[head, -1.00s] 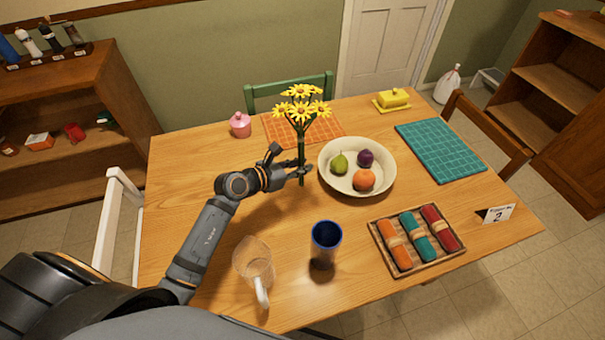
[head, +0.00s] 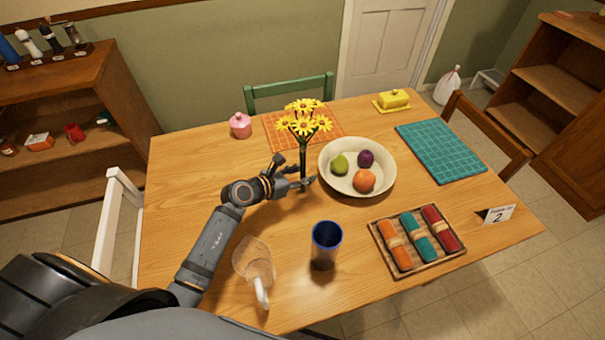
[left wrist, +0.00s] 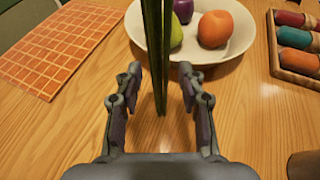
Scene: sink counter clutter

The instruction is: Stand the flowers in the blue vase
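The yellow flowers (head: 303,122) are upright, with green stems, left of the fruit bowl. I cannot tell whether the stem ends touch the table. The blue vase (head: 325,246) stands upright nearer the front edge, below the gripper in the picture, apart from the flowers. My right gripper is out of view.
A clear pitcher (head: 254,262) stands left of the vase. A tray of rolled cloths (head: 462,249) lies to its right. A cream fruit bowl (head: 327,172) is right of the gripper, an orange mat (head: 275,130) behind. The table's left side (head: 185,185) is clear.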

